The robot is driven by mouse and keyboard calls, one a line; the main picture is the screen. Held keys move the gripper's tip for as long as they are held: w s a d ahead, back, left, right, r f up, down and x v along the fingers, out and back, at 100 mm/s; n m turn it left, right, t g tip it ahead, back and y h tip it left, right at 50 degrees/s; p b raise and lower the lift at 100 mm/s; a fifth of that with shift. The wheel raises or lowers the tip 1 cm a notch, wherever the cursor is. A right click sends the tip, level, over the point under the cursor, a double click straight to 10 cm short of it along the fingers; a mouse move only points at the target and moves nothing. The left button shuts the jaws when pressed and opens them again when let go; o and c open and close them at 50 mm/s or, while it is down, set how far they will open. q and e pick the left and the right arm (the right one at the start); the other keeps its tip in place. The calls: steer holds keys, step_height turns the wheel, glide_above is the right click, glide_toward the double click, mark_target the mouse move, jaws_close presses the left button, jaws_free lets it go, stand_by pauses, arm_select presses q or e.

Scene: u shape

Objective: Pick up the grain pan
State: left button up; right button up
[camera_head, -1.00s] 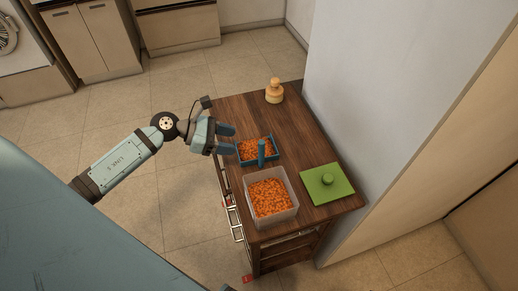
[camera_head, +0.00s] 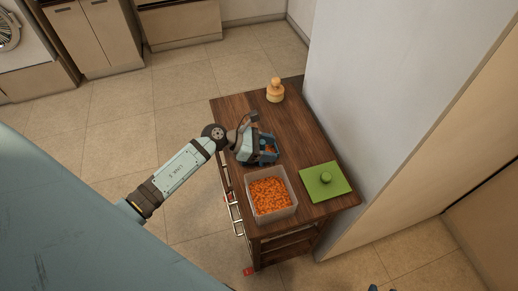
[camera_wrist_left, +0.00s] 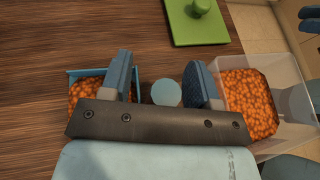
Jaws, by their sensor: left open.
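The grain pan (camera_head: 268,159) is a small blue pan of orange grain with an upright round handle. It stands on the wooden cabinet top, mostly hidden by my left gripper (camera_head: 262,151) in the head view. In the left wrist view, the pan (camera_wrist_left: 88,72) is at the left and the round top of its handle (camera_wrist_left: 166,93) shows between the fingers. My left gripper (camera_wrist_left: 159,65) is open, with one finger on each side of the handle. Dark blue tips at the head view's bottom edge seem to be my right gripper (camera_head: 376,288); its opening is unclear.
A clear box (camera_head: 293,204) of orange grain stands at the front of the cabinet top (camera_head: 298,125), close to the pan. A green lid (camera_head: 337,187) with a knob lies to the right. A wooden jar (camera_head: 275,91) stands at the back. A grey wall borders the right side.

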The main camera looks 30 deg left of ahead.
arm_select(q)
steer(key=shift+c, duration=0.5)
jaws_close()
steer(key=shift+r, duration=0.1)
